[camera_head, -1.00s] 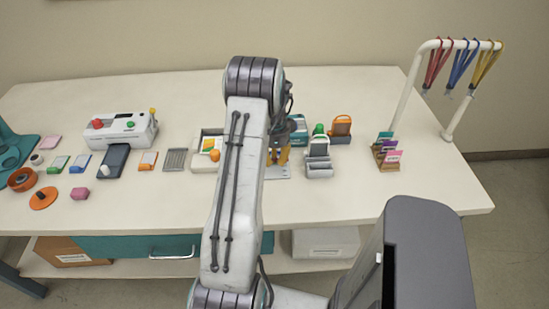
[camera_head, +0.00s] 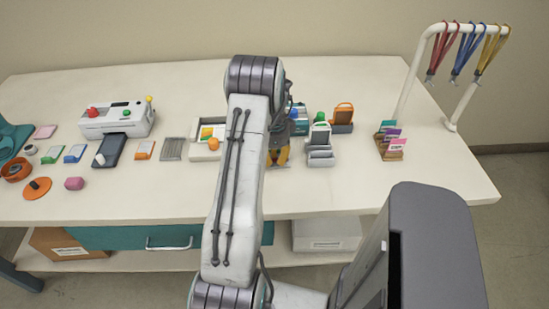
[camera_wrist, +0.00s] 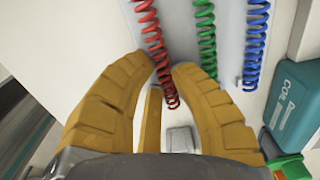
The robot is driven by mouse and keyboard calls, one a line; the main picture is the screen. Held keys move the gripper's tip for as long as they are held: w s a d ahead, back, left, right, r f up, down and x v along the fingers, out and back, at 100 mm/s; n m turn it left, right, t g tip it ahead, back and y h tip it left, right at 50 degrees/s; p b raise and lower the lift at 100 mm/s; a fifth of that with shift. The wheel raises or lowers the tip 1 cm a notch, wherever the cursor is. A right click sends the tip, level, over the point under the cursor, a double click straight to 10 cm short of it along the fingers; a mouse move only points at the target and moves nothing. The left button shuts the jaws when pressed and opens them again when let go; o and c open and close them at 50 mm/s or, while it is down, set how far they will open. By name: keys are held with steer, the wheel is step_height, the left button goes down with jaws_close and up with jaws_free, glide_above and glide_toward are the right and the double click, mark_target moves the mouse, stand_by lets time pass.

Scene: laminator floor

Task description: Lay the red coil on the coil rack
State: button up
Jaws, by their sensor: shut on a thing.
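My gripper (camera_wrist: 165,72) has yellow-orange fingers, closed around the lower part of the red coil (camera_wrist: 148,32) in the wrist view. The red coil's lower end sticks out below the fingertips. A green coil (camera_wrist: 206,35) and a blue coil (camera_wrist: 256,40) are beside it to the right, over a pale grey panel (camera_wrist: 229,45). I cannot tell whether this panel is the coil rack. In the head view my gripper (camera_head: 278,158) is low over the table, partly hidden by my arm, and the coils cannot be made out. A grey ribbed tray (camera_head: 172,149) lies to its left.
A teal box marked COIL (camera_wrist: 300,108) stands close right of my gripper. A grey slotted holder (camera_head: 320,158) and a card stand (camera_head: 390,147) are farther right. A white machine (camera_head: 115,119) is at left. The table's front right is clear.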

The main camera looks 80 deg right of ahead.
stand_by(0.4)
steer(key=o, duration=0.8)
steer(key=shift+r, duration=0.1)
steer(key=shift+d+r, duration=0.1)
steer(key=shift+r, duration=0.5)
step_height(320, 180, up, 11)
steer(key=shift+f, duration=0.15)
